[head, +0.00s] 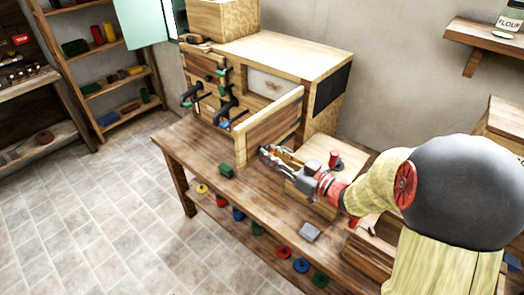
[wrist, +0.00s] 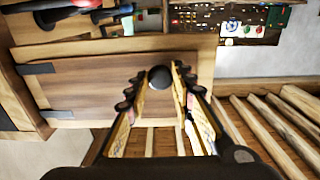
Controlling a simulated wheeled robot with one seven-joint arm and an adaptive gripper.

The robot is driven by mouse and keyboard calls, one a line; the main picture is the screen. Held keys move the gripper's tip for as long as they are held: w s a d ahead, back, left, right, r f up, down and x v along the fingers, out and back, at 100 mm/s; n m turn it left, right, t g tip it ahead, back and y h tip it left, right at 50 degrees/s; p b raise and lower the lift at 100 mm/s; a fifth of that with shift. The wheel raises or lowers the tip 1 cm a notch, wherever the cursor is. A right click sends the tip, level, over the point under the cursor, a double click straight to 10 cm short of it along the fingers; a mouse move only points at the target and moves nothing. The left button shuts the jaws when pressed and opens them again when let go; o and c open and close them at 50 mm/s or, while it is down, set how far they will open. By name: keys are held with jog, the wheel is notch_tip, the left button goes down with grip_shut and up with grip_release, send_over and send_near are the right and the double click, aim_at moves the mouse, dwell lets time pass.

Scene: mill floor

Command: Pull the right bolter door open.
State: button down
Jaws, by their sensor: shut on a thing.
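The right bolter door (head: 268,122) is a light wooden panel standing swung out from the front of the wooden bolter cabinet (head: 325,95). A pale panel shows in the opening behind it. In the wrist view the door (wrist: 85,85) fills the left and middle, with dark strap hinges (wrist: 38,69) at its left side. A round dark knob (wrist: 159,78) on the door sits between my fingertips. My gripper (head: 266,152) is at the door's outer face, shut on the knob; it also shows in the wrist view (wrist: 160,82). The knob is hidden in the head view.
The cabinet stands on a wooden bench (head: 200,155). Dark handles (head: 228,102) jut from the cabinet's left front. A wooden box (head: 318,190) with a red-topped piece is beneath my arm. Tiled floor (head: 90,215) is clear at left.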

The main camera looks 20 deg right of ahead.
jog(key=shift+s+d+r+n+y, duration=0.1)
jog(key=shift+s+d+n+y, duration=0.2)
jog(key=shift+s+d+y, duration=0.15)
jog(key=c, duration=1.5)
grip_release()
jog(key=shift+d, duration=0.1)
jog(key=v, duration=1.2)
jog(key=shift+r, duration=0.15)
jog(key=shift+w, duration=0.1)
